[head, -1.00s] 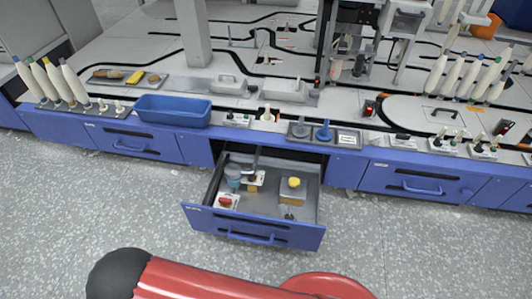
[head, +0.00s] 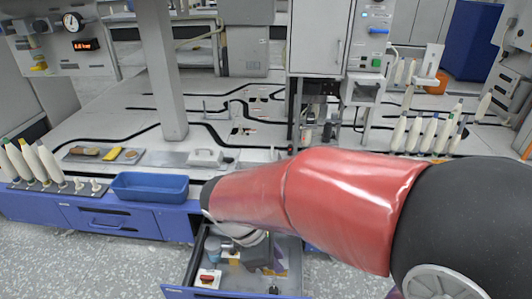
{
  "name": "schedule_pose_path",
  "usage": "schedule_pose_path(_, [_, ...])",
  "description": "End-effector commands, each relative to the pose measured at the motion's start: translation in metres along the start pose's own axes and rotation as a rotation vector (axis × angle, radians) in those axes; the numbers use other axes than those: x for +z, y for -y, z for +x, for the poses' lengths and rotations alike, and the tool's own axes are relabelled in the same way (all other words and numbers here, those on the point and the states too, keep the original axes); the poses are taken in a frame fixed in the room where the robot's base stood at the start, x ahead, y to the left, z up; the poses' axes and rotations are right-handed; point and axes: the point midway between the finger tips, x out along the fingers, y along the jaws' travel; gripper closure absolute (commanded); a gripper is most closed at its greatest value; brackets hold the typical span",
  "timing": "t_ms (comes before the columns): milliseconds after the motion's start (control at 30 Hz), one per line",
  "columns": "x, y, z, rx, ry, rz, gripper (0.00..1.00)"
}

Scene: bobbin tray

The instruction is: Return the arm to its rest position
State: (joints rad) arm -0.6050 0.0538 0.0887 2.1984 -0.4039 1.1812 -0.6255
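My red and black arm (head: 330,205) reaches across the middle and right of the head view, from the right edge towards the open drawer (head: 196,262). Its wrist bends down behind the red link. My gripper (head: 258,258) appears as a grey shape low over the drawer, partly hidden by the arm. Its fingertips are not clear, so I cannot tell whether it is open or shut or holds anything. In the drawer, a small white tray with a red item (head: 208,277) lies at the left, and a blue-grey round container (head: 213,250) stands behind it.
A blue bin (head: 150,187) sits on the bench edge left of the drawer. White bobbins (head: 35,165) stand at the far left, more (head: 420,133) at the right. A grey post (head: 160,70) and a machine cabinet (head: 328,40) rise from the bench. My arm hides much of the bench front.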

Motion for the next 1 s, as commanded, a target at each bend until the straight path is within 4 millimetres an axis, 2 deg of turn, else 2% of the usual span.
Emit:
schedule_pose_path(33, [0.025,0.0,-0.009,-0.001,-0.061,0.147,0.81])
schedule_pose_path(200, [0.087,0.011,-0.025,-0.014,-0.261,0.636,0.81])
schedule_pose_path(300, [0.119,0.021,-0.033,-0.016,-0.38,0.92,0.81])
schedule_pose_path(433, [0.149,0.035,-0.043,-0.016,-0.521,1.242,0.81])
schedule_pose_path(500, [0.161,0.042,-0.046,-0.014,-0.583,1.374,0.81])
schedule_pose_path(633, [0.173,0.049,-0.051,-0.012,-0.662,1.533,0.81])
schedule_pose_path(767, [0.176,0.052,-0.052,-0.012,-0.69,1.589,0.81])
schedule_pose_path(1000, [0.176,0.052,-0.052,-0.013,-0.69,1.589,0.81])
